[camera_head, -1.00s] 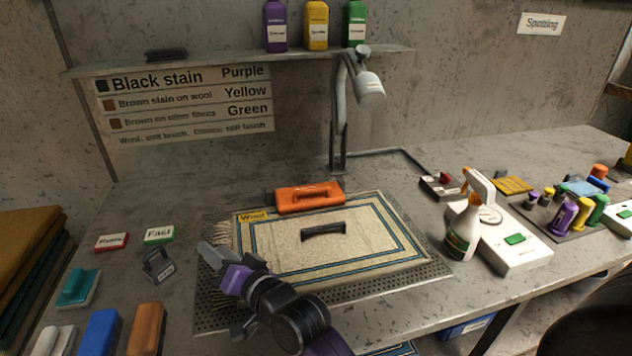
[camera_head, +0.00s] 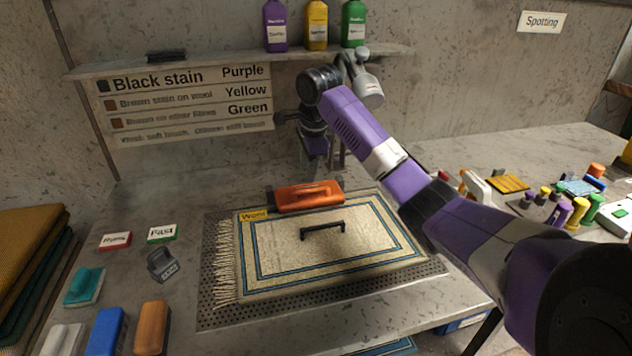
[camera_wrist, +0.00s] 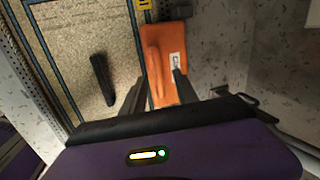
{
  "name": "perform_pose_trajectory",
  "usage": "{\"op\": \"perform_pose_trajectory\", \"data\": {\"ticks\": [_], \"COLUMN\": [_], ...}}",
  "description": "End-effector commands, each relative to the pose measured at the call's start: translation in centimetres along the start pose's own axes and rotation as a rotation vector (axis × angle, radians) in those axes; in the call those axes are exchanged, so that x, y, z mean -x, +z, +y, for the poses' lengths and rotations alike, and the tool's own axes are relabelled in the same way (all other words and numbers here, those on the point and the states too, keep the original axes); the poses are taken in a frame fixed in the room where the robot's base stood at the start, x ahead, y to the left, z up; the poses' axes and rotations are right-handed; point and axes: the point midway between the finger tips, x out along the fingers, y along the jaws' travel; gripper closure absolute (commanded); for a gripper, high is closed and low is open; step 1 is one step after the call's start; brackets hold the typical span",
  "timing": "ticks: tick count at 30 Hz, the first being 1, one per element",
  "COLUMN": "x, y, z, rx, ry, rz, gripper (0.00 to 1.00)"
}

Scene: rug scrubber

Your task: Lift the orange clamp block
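The orange clamp block (camera_head: 309,196) lies at the back edge of the cream rug (camera_head: 270,270), its raised handle on top. It also shows in the wrist view (camera_wrist: 181,55), with a white label beside the handle. My gripper (camera_head: 318,163) points down above and slightly behind the block in the head view. In the wrist view my gripper (camera_wrist: 158,77) is open and empty, its two fingers apart with the orange handle showing between them. The fingers appear to be above the block; contact cannot be seen.
A black handle (camera_head: 322,231) stands on the rug's middle. The lamp (camera_head: 368,88) and its post are close behind my gripper, under the shelf (camera_head: 230,60). Blocks and brushes lie at the left; bottles and trays (camera_head: 575,215) stand at the right. The rug's front is clear.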

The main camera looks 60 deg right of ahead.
Motion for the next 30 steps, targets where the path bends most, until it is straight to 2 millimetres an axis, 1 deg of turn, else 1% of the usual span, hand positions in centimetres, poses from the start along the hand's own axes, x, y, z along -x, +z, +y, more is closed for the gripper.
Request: {"op": "perform_pose_trajectory", "data": {"ticks": [1,3,5,8,15,21,25,30], "x": [0.8,1.3,1.3,0.5,-3.2,-5.5,-6.1,-6.2], "y": [-1.2,-2.2,-2.5,-2.7,-2.9,-3.0,-3.0,-3.0], "z": [0.0,0.1,0.2,0.4,0.5,0.6,0.6,0.7], "rx": [-0.033,-0.066,-0.080,-0.087,-0.085,-0.083,-0.083,-0.082], "ry": [0.019,0.040,0.050,0.055,0.053,0.052,0.050,0.050], "rz": [0.026,0.047,0.056,0.059,0.059,0.057,0.056,0.056], "gripper": [0.64,0.64,0.64,0.64,0.64,0.64,0.64,0.64]}}
